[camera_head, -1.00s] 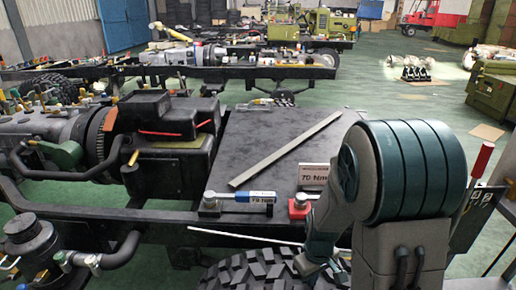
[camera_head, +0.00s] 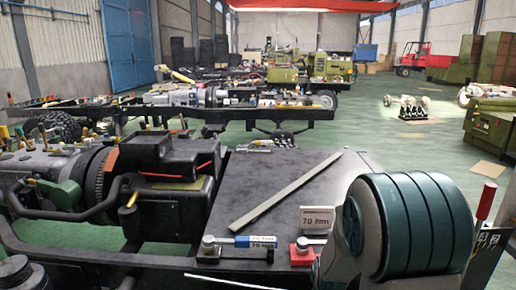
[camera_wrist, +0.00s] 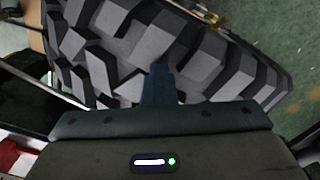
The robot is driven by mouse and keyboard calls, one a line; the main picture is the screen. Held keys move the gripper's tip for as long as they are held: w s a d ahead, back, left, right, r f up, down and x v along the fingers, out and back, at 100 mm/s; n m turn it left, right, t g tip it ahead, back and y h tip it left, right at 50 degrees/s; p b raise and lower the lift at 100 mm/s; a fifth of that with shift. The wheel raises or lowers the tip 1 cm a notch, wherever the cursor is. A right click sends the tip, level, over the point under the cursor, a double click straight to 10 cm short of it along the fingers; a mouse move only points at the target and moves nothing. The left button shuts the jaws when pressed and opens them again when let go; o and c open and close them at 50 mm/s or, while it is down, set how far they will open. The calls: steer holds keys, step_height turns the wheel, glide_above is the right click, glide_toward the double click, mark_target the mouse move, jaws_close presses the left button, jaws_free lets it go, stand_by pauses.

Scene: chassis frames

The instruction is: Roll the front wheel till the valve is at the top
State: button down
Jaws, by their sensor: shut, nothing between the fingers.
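The front wheel's tyre (camera_wrist: 190,60) fills the upper part of the wrist view, with dark, blocky tread lugs. My gripper (camera_wrist: 160,75) shows at the bottom middle of the wrist view, with its fingers shut and nothing held. The fingertips lie over the tread in the picture; I cannot tell whether they touch it. The valve is not seen in either view. In the head view the wheel is out of frame.
A flat dark deck carries a long metal bar (camera_head: 285,190), a blue-handled torque wrench (camera_head: 240,241), a red block (camera_head: 303,252) and a "70 Nm" sign (camera_head: 317,219). Engine parts (camera_head: 165,160) stand at left. Green floor (camera_head: 410,150) is open at back right.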

step_height(320, 180, up, 8)
steer(key=p, duration=0.5)
steer(key=shift+p, duration=0.35)
steer(key=s+r+m+t+p, duration=0.1)
steer(key=s+r+m, duration=0.2)
steer(key=s+r, duration=0.3)
steer(key=s+r+m+t+p, duration=0.1)
steer(key=s+r, duration=0.4)
steer(key=r, duration=0.8)
steer(key=shift+s+a+m+t+p, duration=0.25)
steer(key=shift+s+m+t+p, duration=0.25)
steer(key=shift+m, duration=0.4)
steer(key=shift+w, duration=0.2)
